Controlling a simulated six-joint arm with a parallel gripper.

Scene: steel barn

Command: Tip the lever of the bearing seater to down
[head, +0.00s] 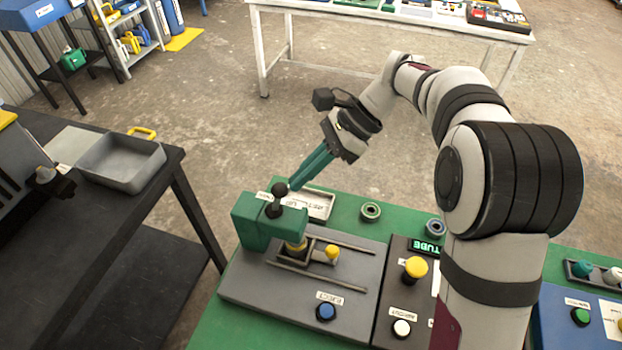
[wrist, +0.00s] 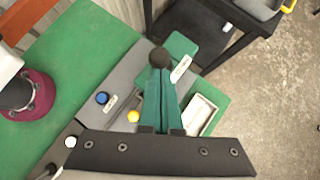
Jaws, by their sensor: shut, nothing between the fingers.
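The bearing seater is a green block (head: 252,222) on a grey base plate (head: 245,285). Its lever has a black ball knob (head: 280,189) on a short dark stem and stands up above the block. My gripper (head: 293,186) comes down from the upper right with its long green fingers shut and empty. Their tips are right beside the knob; whether they touch it I cannot tell. In the wrist view the knob (wrist: 159,57) shows just beyond the fingertips (wrist: 160,72), with the green block (wrist: 182,45) behind it. The lever's stem is hidden there.
The base plate carries a yellow knob (head: 332,252) and a blue button (head: 325,312). A shallow tray (head: 318,206) lies behind the block, with a ring (head: 370,211) to its right. A dark panel (head: 402,290) stands right. A black bench (head: 95,215) with a metal bin (head: 122,165) is left.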

